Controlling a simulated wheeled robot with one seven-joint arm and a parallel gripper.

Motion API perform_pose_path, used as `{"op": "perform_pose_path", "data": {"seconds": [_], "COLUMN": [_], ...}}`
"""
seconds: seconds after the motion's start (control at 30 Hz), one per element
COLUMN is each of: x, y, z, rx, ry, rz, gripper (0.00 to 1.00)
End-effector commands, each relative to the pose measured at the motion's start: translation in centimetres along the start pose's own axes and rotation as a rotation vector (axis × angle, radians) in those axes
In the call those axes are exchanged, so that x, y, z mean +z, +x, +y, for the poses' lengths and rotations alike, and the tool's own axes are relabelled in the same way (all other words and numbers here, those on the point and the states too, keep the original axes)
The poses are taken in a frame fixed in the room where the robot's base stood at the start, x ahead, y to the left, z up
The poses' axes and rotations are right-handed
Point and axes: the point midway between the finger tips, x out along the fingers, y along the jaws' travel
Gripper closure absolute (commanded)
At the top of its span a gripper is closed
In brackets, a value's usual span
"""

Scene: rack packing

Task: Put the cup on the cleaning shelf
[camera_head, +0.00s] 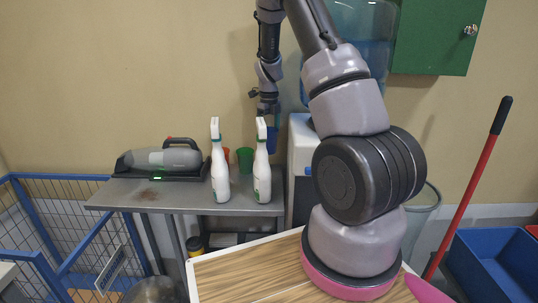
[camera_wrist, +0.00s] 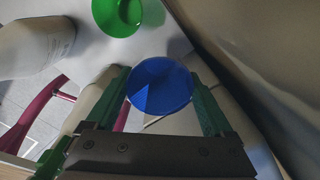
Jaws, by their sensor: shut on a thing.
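My gripper (camera_head: 267,112) is shut on a blue cup (camera_head: 272,139), above the right end of a grey metal shelf (camera_head: 150,198) by the wall. In the wrist view, the blue cup (camera_wrist: 160,86) sits between the two green fingers of my gripper (camera_wrist: 160,76). In the head view a spray bottle partly hides the cup, so I cannot tell whether its base touches the shelf. A green cup (camera_head: 245,158) and an orange cup (camera_head: 227,154) stand on the shelf to its left. The green cup also shows in the wrist view (camera_wrist: 124,14).
Two white spray bottles (camera_head: 220,175) (camera_head: 262,178) stand at the shelf's front. A grey handheld vacuum (camera_head: 160,158) lies in a dark tray on the left. A white water dispenser (camera_head: 301,150) stands close on the right. A wooden-topped surface (camera_head: 245,280) is in front.

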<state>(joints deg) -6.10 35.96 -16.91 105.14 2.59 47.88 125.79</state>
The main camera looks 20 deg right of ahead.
Motion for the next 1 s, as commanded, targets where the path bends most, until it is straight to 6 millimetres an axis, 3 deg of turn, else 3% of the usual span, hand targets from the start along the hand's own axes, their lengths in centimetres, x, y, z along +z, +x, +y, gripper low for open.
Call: {"op": "perform_pose_path", "data": {"seconds": [0.13, 0.43, 0.63, 1.0], "x": [-0.1, -0.1, -0.1, 0.0], "y": [2.8, 5.1, 8.2, 8.9], "z": [-0.1, -0.1, -0.1, -0.1], "rx": [0.000, 0.000, 0.000, -0.001], "ry": [0.003, 0.004, 0.003, 0.003], "rz": [0.002, 0.000, 0.002, -0.001], "gripper": [0.76, 0.76, 0.76, 0.76]}}
